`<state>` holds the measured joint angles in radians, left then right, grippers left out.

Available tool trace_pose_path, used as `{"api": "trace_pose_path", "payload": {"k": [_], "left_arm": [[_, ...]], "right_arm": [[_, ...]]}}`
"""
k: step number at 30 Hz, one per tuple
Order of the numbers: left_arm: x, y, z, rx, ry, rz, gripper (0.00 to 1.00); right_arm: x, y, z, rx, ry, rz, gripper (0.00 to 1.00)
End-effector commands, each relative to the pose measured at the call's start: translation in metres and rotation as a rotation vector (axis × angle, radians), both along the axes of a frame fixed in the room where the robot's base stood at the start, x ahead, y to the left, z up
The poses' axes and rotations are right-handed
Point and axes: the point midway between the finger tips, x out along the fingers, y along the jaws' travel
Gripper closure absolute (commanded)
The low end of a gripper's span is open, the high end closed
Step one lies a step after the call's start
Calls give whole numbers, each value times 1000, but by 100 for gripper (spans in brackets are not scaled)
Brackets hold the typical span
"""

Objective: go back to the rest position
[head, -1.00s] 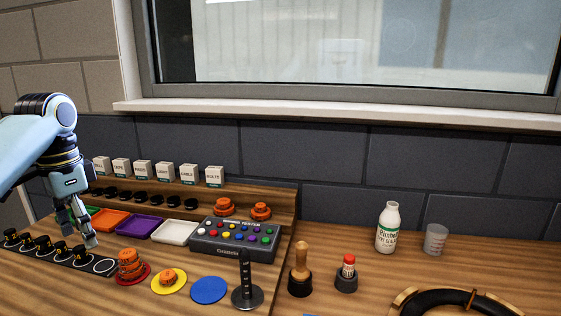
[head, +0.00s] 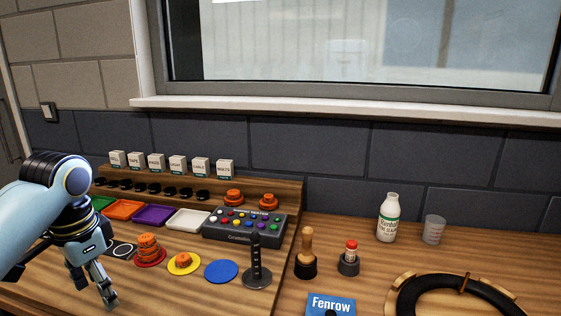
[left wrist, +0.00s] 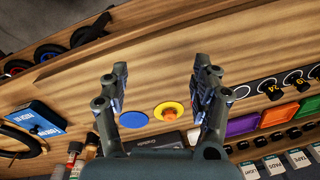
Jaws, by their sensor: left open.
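My left gripper (head: 94,288) is at the lower left of the head view, above the bench, with its fingers pointing down. In the left wrist view its fingers (left wrist: 163,85) are spread apart with nothing between them, and the bench shows beyond. The wooden bench (head: 180,292) lies below it. To its right in the head view stand a red disc with stacked orange pieces (head: 149,252), a yellow disc with an orange piece (head: 184,263) and a bare blue disc (head: 221,271). My right gripper is not in view.
A black post (head: 256,262), a wooden-handled tool (head: 307,252), a small red-capped bottle (head: 349,258) and a white bottle (head: 389,217) stand upright. A blue Fenrow box (head: 332,305) and a black ring (head: 455,300) lie in front. Coloured trays (head: 152,215) and a button panel (head: 243,225) sit behind.

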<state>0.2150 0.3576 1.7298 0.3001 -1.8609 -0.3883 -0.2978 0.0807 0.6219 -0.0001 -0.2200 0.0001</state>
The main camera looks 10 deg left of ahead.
Motion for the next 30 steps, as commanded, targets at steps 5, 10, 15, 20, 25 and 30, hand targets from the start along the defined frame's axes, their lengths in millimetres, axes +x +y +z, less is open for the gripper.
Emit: {"api": "trace_pose_path", "payload": {"k": [5, 10, 15, 20, 25, 30], "left_arm": [[-52, -35, -26, 1, -53, 45, 35], [-106, -64, -33, -13, -123, 118, 35], [-147, -81, -26, -29, -179, 191, 35], [-178, -92, -15, -45, -221, 253, 35], [-204, -98, 0, -58, -260, 317, 35], [-200, -95, -37, -56, -254, 334, 35]], "right_arm": [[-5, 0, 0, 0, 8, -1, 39], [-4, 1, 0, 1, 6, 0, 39], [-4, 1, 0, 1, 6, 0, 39], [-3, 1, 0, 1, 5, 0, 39], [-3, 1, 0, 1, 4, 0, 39], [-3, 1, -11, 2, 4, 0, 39]]}}
